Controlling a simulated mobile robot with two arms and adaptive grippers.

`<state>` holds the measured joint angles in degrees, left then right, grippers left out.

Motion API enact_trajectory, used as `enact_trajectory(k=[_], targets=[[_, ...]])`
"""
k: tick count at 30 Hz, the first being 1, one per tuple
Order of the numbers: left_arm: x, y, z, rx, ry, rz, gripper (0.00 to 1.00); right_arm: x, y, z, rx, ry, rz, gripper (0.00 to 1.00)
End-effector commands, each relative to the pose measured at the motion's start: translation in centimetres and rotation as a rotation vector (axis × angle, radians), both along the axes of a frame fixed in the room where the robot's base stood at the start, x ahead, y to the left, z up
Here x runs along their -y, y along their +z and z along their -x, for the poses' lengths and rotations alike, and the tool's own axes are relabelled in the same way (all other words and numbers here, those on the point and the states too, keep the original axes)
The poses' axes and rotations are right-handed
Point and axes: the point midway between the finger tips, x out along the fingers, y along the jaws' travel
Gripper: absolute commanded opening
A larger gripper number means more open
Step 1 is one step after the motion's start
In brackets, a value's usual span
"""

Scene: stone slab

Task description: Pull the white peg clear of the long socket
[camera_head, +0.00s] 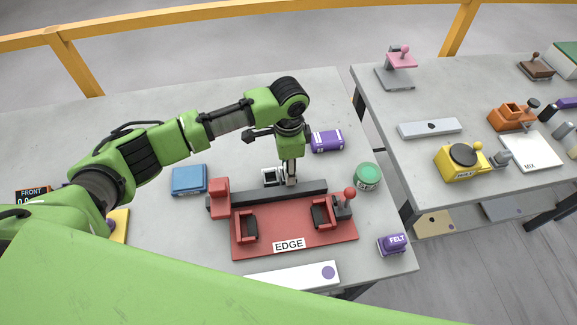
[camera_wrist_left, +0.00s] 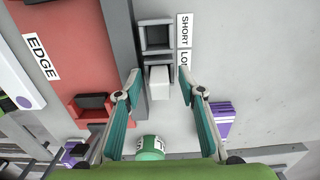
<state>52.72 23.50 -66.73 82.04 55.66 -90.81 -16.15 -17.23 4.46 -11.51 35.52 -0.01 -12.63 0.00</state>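In the left wrist view the white peg (camera_wrist_left: 160,83) stands at the long socket (camera_wrist_left: 158,59), beside a label partly covered by a finger. How deep it sits cannot be told. The dark, empty-looking short socket (camera_wrist_left: 157,37) is next to it. My left gripper (camera_wrist_left: 160,80) is open, one finger on each side of the peg, with gaps on both sides. In the head view my left gripper (camera_head: 291,182) points down just right of the sockets (camera_head: 270,177), behind the dark bar; the peg is hard to make out there. My right gripper is not in view.
A red fixture (camera_head: 290,232) marked EDGE with a dark bar lies in front. A green tin (camera_head: 367,177), a purple canister (camera_head: 327,141), a blue box (camera_head: 189,180) and a purple FELT block (camera_head: 392,244) stand around. The slab's back left is clear.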

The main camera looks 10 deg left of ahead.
Motion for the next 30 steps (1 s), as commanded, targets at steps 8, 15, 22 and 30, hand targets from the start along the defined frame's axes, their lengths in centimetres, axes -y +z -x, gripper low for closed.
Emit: enact_trajectory(k=[8, 15, 22, 30], targets=[[0.0, 0.0, 0.0, 0.0, 0.0, 0.0, 0.05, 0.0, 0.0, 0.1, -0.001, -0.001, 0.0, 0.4], [0.0, 0.0, 0.0, 0.0, 0.0, 0.0, 0.36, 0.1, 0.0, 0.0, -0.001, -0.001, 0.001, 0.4], [0.0, 0.2, 0.0, 0.0, 0.0, 0.0, 0.36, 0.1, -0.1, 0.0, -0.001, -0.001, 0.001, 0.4], [0.1, 3.4, -0.1, 0.003, -0.002, 0.002, 0.36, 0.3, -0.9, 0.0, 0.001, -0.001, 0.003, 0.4]])
